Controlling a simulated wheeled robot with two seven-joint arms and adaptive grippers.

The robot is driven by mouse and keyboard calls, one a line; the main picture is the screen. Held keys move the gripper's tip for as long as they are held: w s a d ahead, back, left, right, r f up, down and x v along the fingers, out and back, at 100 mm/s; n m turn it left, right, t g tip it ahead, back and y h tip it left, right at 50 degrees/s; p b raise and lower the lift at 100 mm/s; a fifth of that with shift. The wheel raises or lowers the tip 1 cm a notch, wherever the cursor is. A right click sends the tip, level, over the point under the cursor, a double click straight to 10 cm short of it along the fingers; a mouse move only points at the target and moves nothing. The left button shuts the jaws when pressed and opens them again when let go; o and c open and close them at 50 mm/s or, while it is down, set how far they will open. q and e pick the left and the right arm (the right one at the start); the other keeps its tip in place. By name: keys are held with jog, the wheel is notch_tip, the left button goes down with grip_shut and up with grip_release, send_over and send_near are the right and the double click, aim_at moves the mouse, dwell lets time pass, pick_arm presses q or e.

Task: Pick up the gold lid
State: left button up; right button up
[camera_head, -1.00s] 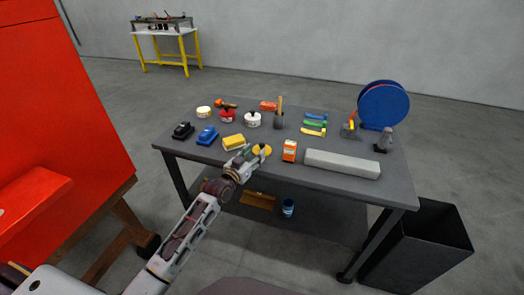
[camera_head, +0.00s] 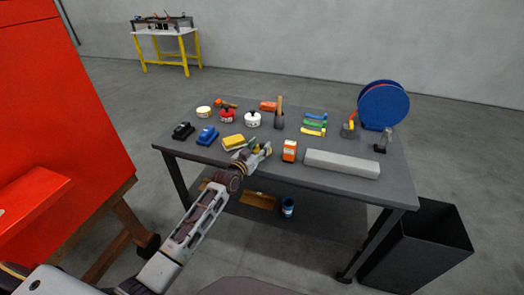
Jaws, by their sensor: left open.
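The gold lid (camera_head: 259,149) is a flat round disc lying near the front edge of the grey table. It is now mostly hidden behind my left gripper, with only a little gold showing. My left gripper (camera_head: 261,151) is open at the lid, its fingers pointing toward the right and back. Whether the fingers touch the lid or are just above it I cannot tell. My right gripper is not in view.
A yellow block (camera_head: 233,142) lies just left of the gripper, and an orange-and-white box (camera_head: 289,150) stands just right. A long grey block (camera_head: 341,163) lies farther right. Pots, tools and a blue disc (camera_head: 383,105) stand behind. A dark bin (camera_head: 415,250) is at the right.

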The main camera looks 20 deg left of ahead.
pick_arm(q)
jog(key=shift+w, duration=0.1)
dwell(0.4)
grip_shut()
